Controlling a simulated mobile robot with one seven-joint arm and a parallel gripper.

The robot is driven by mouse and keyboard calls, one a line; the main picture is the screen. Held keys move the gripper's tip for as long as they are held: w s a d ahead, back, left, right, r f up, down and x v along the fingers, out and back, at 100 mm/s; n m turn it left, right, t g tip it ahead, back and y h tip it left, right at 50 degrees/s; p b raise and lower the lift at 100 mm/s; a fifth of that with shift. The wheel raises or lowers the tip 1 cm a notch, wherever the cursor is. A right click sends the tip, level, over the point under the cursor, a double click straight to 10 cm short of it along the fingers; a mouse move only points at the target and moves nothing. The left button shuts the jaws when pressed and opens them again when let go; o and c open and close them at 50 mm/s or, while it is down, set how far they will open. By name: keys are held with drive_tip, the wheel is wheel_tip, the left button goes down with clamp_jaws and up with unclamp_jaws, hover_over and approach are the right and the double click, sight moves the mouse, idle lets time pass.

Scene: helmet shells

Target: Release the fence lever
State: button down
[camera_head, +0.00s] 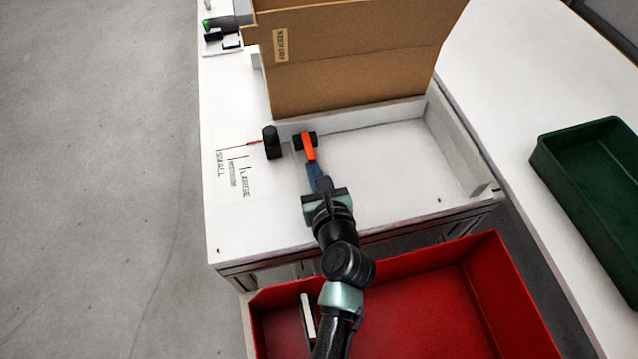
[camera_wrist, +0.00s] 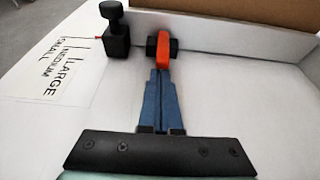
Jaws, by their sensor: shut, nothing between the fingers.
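The orange fence lever (camera_head: 309,146) with a black pivot (camera_head: 299,142) sits at the foot of the white fence bar (camera_head: 350,117), its orange arm pointing toward me. In the wrist view the lever (camera_wrist: 163,52) stands just beyond my fingertips. My gripper (camera_head: 317,174) has blue fingers that are shut and empty. The fingers (camera_wrist: 161,74) end right at the near end of the lever; I cannot tell whether they touch it. A black knob on a block (camera_head: 272,142) stands left of the lever, with a thin red pointer (camera_head: 255,142) at its left.
A size scale marked small, medium and large (camera_head: 233,172) is on the white table's left. A cardboard box (camera_head: 350,60) stands behind the bar. A white side wall (camera_head: 459,140) bounds the right. A red bin (camera_head: 420,310) is in front, a green tray (camera_head: 590,175) far right.

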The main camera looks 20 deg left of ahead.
drive_tip(key=shift+w+a+f, duration=0.15)
drive_tip(key=shift+w+a, duration=0.15)
drive_tip(key=shift+w, duration=0.1)
drive_tip(key=shift+d+r+p, duration=0.1)
drive_tip(key=shift+r+p, duration=0.1)
drive_tip(key=shift+p, duration=0.2)
drive_tip(key=shift+r+p, duration=0.15)
drive_tip(key=shift+p, duration=0.35)
drive_tip(key=shift+g+p, duration=0.3)
drive_tip(key=shift+r+h+p, duration=0.1)
drive_tip(key=shift+h+p, duration=0.2)
drive_tip(key=shift+p, duration=0.35)
